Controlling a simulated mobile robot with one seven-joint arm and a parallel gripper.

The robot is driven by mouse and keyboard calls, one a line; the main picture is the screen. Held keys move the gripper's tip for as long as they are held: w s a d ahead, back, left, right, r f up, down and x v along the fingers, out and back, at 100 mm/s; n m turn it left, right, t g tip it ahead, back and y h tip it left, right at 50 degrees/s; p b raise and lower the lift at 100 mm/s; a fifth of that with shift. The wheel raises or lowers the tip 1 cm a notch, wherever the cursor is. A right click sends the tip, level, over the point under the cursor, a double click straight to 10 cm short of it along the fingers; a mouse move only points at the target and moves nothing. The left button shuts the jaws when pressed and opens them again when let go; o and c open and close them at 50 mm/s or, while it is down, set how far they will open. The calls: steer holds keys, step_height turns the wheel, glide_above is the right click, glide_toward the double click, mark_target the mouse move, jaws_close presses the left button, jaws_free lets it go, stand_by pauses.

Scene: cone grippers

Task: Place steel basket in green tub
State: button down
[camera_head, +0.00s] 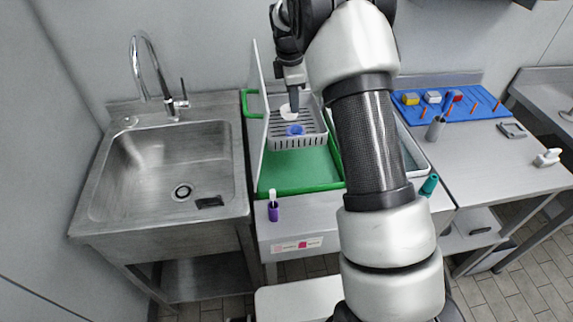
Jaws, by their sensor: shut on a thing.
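The steel basket (298,143) is a grey slotted box at the back of the green tub (300,187). A white piece (287,113) and a blue round piece (295,130) show inside it. My gripper (293,108) points down over the back part of the basket, its fingertips within the basket's outline and beside the white piece. It is shut, apparently on the basket's back side; the exact contact is too small to see. The front of the tub's green floor is bare. I cannot tell whether the basket touches this floor. My arm hides the tub's right side.
A tall pale panel (257,125) stands along the tub's left side, by the sink (165,170). A purple bottle (273,208) stands in front of the tub. A grey tub (411,155) is partly behind my arm. A blue pegboard (455,108) lies at right.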

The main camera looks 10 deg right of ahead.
step_height(320, 180, down, 10)
steer(key=b, duration=0.9)
steer(key=shift+b, duration=0.3)
step_height(320, 180, down, 10)
steer(key=shift+b, duration=0.6)
steer(key=c, duration=2.3)
jaws_free()
steer(key=shift+f, duration=0.15)
steer(key=o, duration=0.4)
